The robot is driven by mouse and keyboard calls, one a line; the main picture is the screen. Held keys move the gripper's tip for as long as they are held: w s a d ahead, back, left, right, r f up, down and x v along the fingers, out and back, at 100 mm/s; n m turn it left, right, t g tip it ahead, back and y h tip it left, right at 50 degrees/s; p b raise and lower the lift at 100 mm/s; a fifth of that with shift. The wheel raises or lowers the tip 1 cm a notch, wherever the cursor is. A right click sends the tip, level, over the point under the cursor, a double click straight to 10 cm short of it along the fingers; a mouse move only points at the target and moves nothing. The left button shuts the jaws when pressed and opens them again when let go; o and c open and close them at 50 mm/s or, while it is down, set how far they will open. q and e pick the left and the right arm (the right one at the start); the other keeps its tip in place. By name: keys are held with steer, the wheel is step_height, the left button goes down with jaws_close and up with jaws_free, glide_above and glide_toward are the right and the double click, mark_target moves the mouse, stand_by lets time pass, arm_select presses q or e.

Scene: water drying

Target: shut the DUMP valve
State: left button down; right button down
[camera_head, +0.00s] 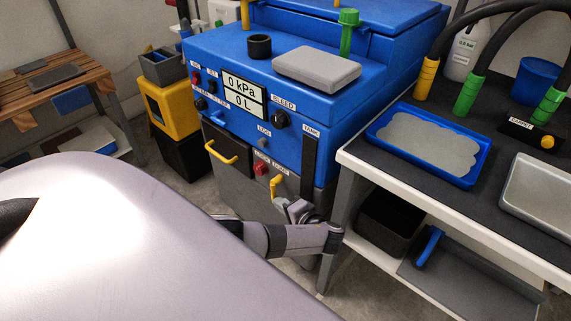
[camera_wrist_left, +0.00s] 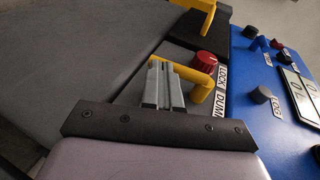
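The DUMP valve's yellow lever (camera_head: 277,186) is on the lower front of the blue machine (camera_head: 225,55), beside a red knob (camera_head: 261,168). In the left wrist view the yellow lever (camera_wrist_left: 203,85) bends from the DUMP label toward my fingertips, with the red knob (camera_wrist_left: 210,63) by the LOCK label. My left gripper (camera_head: 292,209) is just below the lever in the head view. In the left wrist view the fingers of my left gripper (camera_wrist_left: 163,82) lie close together, with the lever's end right at their tips; I cannot tell whether they touch. My right gripper is not in view.
A yellow drawer handle (camera_head: 222,152) sticks out left of the valve. A bench (camera_head: 349,157) with a blue tray (camera_head: 377,128) stands close on the right. A black bin (camera_head: 389,222) is on its lower shelf. My large arm link covers the lower left.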

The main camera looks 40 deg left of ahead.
arm_select(q)
steer(key=shift+a+f, duration=0.2)
steer(key=shift+a, duration=0.25)
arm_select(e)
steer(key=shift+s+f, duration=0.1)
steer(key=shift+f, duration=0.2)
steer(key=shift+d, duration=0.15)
